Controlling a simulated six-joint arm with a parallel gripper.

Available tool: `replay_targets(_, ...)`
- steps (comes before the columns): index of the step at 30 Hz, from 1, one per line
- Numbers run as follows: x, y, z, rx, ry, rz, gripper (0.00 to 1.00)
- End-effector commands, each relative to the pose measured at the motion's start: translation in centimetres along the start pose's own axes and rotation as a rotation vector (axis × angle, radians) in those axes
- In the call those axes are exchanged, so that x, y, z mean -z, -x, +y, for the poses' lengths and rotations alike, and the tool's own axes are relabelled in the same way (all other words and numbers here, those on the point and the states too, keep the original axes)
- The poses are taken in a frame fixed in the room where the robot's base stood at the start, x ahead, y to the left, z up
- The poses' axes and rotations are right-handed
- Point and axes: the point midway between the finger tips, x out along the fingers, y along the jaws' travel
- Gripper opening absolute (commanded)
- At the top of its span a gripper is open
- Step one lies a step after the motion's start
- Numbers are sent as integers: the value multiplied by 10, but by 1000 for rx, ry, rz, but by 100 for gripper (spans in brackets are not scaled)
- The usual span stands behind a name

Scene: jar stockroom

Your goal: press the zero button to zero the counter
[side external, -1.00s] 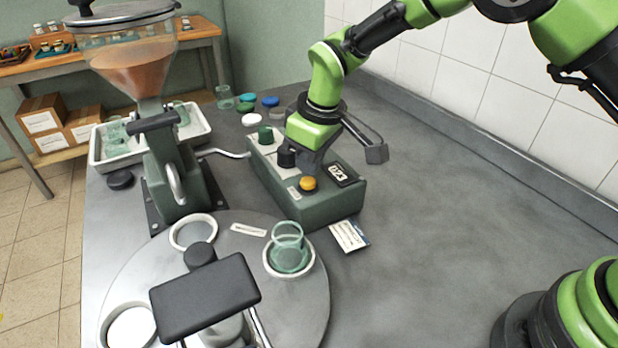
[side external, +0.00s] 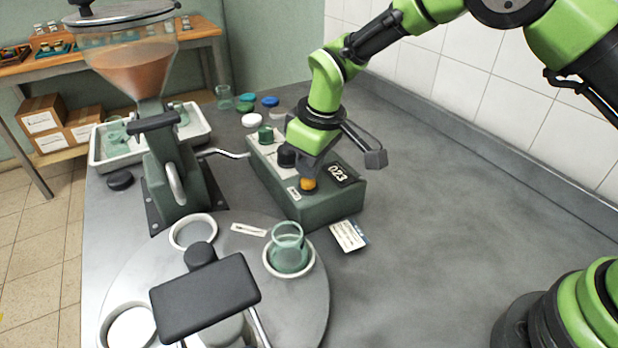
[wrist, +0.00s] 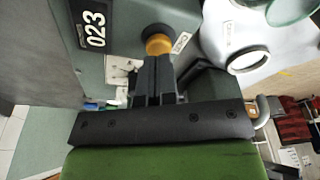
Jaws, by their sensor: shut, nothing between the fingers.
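The counter box (side external: 318,211) is a green-grey box on the bench with a small black display (side external: 343,173) on top. In the wrist view the display (wrist: 93,28) reads 023. A yellow-orange button (side external: 308,185) stands on the box's front end beside a small white label; it also shows in the wrist view (wrist: 158,45). My gripper (wrist: 155,62) is shut and empty, with its fingertips right at the button.
A black knob (side external: 286,157) and a green knob (side external: 265,134) stand behind the button. A hopper filler (side external: 170,165) and a round turntable (side external: 318,300) with a glass jar (side external: 289,248) are to the left and front. The bench (side external: 440,210) is clear on the right.

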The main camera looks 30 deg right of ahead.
Motion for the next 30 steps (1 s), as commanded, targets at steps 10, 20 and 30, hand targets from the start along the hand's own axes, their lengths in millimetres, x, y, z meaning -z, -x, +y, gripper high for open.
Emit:
replay_targets(10,-1,-5,0,0,0,0,0)
replay_targets(20,-2,-10,0,0,0,0,0)
replay_targets(30,-3,-15,0,0,1,-1,0)
